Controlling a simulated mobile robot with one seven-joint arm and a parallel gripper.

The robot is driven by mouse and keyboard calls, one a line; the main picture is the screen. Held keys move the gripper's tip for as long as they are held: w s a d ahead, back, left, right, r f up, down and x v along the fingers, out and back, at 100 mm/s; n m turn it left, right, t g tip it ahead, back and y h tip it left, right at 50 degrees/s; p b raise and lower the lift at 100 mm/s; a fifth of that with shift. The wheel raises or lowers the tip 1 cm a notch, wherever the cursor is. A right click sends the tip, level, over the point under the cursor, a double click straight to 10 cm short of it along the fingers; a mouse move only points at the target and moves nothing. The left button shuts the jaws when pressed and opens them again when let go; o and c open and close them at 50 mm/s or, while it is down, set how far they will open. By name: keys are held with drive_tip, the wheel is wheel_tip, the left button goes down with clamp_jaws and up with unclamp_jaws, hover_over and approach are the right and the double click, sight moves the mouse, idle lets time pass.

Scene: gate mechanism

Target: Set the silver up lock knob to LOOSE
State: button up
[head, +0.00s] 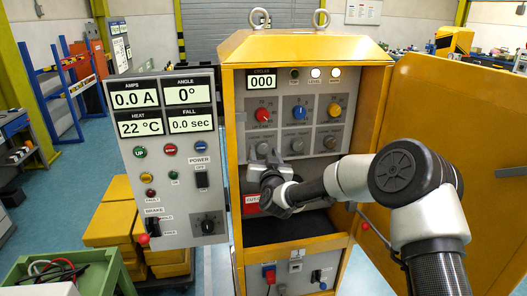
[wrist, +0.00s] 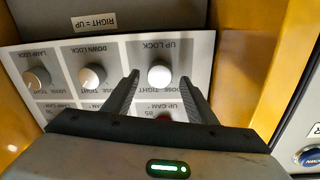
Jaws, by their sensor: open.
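The silver up lock knob (wrist: 160,76) is on the grey panel, under an upside-down UP LOCK label in the wrist view. LOOSE and TIGHT are printed by it, partly hidden by my fingers; its pointer setting is too small to tell. It also shows at the left of the lower knob row in the head view (head: 264,148). My gripper (wrist: 160,86) is open and empty, one finger to each side of the knob in the picture. I cannot tell how far the tips are from the panel. In the head view my gripper (head: 259,168) is just below the knob.
The silver down lock knob (wrist: 92,77) and lamp lock knob (wrist: 37,80) are alongside. Red (head: 263,115), blue (head: 299,112) and yellow (head: 334,110) knobs sit above. The open yellow door (head: 450,130) stands right; a grey display panel (head: 165,185) stands left.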

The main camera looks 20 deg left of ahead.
drive_tip(key=shift+w+a, duration=0.3)
drive_tip(key=shift+w, duration=0.3)
drive_tip(key=c, duration=1.1)
drive_tip(key=shift+o, duration=0.2)
